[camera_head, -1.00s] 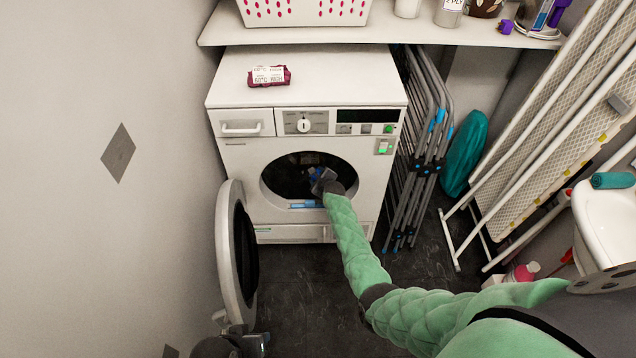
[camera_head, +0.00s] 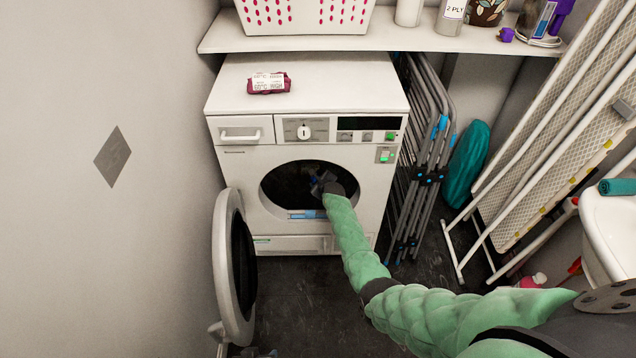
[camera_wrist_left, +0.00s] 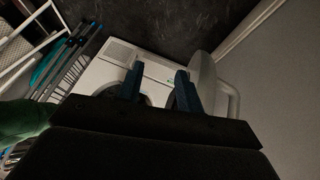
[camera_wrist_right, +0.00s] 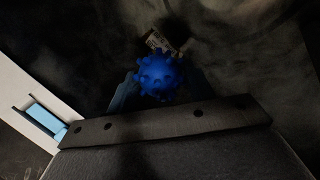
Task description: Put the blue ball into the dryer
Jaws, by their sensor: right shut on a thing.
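The dryer (camera_head: 240,170) is a white front-loading machine with its round opening (camera_head: 290,185) uncovered. Its door (camera_head: 222,270) stands swung out to the left. My right gripper (camera_head: 322,182) reaches into the dark opening at the end of the green arm. In the right wrist view, the knobbly blue ball (camera_wrist_right: 158,78) sits between the fingers of this gripper (camera_wrist_right: 160,90), which is shut on it inside the dark drum. My left gripper (camera_wrist_left: 158,82) has its fingers apart and empty, with the dryer and door beyond it.
A red packet (camera_head: 269,83) lies on the dryer top. A shelf (camera_head: 400,42) with a basket (camera_head: 300,16) is above. Folded racks (camera_head: 425,170) and an ironing board (camera_head: 560,130) stand at the right. The wall is close on the left; dark floor is clear in front.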

